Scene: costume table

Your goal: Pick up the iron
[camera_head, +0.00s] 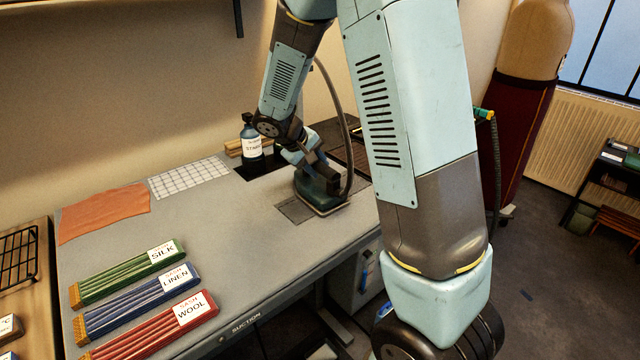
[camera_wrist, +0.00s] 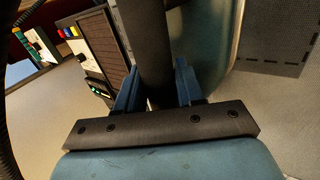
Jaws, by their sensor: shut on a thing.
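The iron (camera_head: 322,200) is dark green with a pale sole edge. It is at the right part of the grey ironing table (camera_head: 250,235), over a darker rectangular patch (camera_head: 294,210). A cord rises from its back. My gripper (camera_head: 318,172) is over the iron from above and shut on its dark handle. In the wrist view the blue fingers (camera_wrist: 156,88) stand on both sides of the black handle (camera_wrist: 150,45), and the iron's teal body (camera_wrist: 210,40) shows beside it. I cannot tell whether the sole touches the table.
A dark blue starch bottle (camera_head: 250,140) stands behind the iron on a black mat. A white grid sheet (camera_head: 188,177) and an orange cloth (camera_head: 104,212) lie at the back left. Green, blue and red sash bundles (camera_head: 130,275) lie at the front left. The table's middle is clear.

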